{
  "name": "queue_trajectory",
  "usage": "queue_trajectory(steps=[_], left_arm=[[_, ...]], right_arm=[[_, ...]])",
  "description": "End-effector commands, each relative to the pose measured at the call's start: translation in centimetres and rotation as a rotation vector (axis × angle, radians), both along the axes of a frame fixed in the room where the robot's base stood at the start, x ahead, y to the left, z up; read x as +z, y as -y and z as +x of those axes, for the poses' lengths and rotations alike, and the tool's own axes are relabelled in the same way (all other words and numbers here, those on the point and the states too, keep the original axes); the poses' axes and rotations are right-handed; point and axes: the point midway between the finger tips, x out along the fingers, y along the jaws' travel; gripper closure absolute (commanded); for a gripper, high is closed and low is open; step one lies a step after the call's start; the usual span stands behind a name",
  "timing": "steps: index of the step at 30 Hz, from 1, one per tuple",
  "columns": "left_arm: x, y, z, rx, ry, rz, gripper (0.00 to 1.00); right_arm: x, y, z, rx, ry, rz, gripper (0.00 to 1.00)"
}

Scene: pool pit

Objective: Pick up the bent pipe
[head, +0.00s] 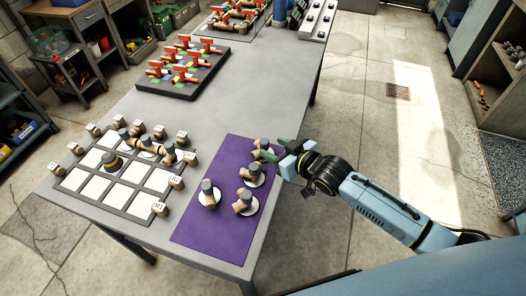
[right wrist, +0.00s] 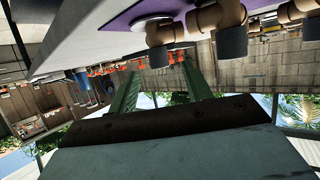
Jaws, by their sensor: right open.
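Several bent pipes, tan with dark grey ends, stand on white discs on the purple mat (head: 213,233) in the head view. The farthest bent pipe (head: 258,147) is at the mat's far right, beside my right gripper (head: 271,151). A nearer bent pipe (head: 246,171), another bent pipe (head: 243,202) and a left one (head: 208,190) stand apart from it. My right gripper's green fingers are open. In the right wrist view, a bent pipe's dark end (right wrist: 158,57) shows between the fingertips (right wrist: 160,70); contact cannot be told. My left gripper is out of view.
A white-celled grid (head: 98,187) with labelled blocks and pipe pieces lies left of the mat. A dark tray (head: 178,88) of red-handled parts stands farther back, with more trays behind. Grey table (head: 222,112) is bare between them. Open floor (head: 372,130) lies to the right.

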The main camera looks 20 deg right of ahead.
Motion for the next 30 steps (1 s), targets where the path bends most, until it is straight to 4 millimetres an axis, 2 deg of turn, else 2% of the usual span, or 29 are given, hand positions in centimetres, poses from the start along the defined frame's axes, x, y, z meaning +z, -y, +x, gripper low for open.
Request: queue_trajectory(steps=[5,15,25,30], left_arm=[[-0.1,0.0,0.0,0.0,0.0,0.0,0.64],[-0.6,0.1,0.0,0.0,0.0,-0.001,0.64],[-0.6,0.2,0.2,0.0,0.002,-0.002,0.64],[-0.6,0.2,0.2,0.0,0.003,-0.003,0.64]], right_arm=[[-0.4,-0.4,0.9,0.0,0.001,0.0,0.51],[-2.0,-2.0,4.5,-0.001,0.001,0.0,0.51],[-2.2,-2.2,4.9,0.0,0.0,0.0,0.51],[-2.2,-2.2,4.9,0.0,0.0,0.0,0.73]])
